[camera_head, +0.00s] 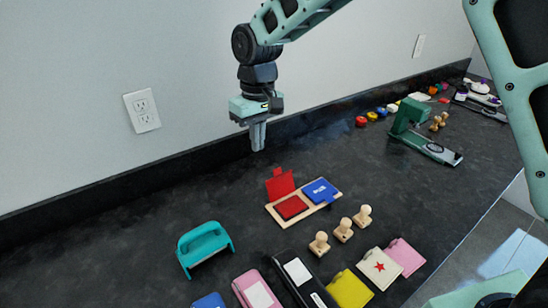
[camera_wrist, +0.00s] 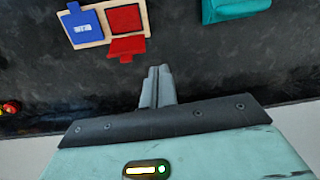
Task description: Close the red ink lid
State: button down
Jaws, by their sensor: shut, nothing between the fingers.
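The red ink lid (camera_head: 280,184) stands raised at the back of a red ink pad (camera_head: 292,207) on a light wooden tray (camera_head: 272,213). In the wrist view the red lid (camera_wrist: 127,46) sticks out from the tray's edge towards my gripper, beside the red pad (camera_wrist: 124,19). The blue ink lid (camera_head: 321,189) lies flat over its side of the same tray. My gripper (camera_head: 258,148) is shut and empty, pointing down behind the tray near the wall. In the wrist view its fingertips (camera_wrist: 160,70) are together, a little apart from the red lid.
A teal hole punch (camera_head: 204,246) stands left of the tray. Several wooden stamps (camera_head: 342,230) stand in front of it at the right. Folders and a black stapler-like item (camera_head: 300,280) lie at the front. A green tool (camera_head: 418,135) stands farther right. The wall is close behind.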

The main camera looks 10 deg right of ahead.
jog(key=w+d+f+m, duration=0.1)
jog(key=w+d+f, duration=0.25)
jog(key=w, duration=0.65)
jog(key=p, duration=0.5)
send_over(280, 183)
jog(key=w+a, duration=0.1)
jog(key=w, duration=0.2)
notch_tip(280, 183, down, 9)
jog(key=shift+h, duration=0.4)
jog(key=shift+a, duration=0.1)
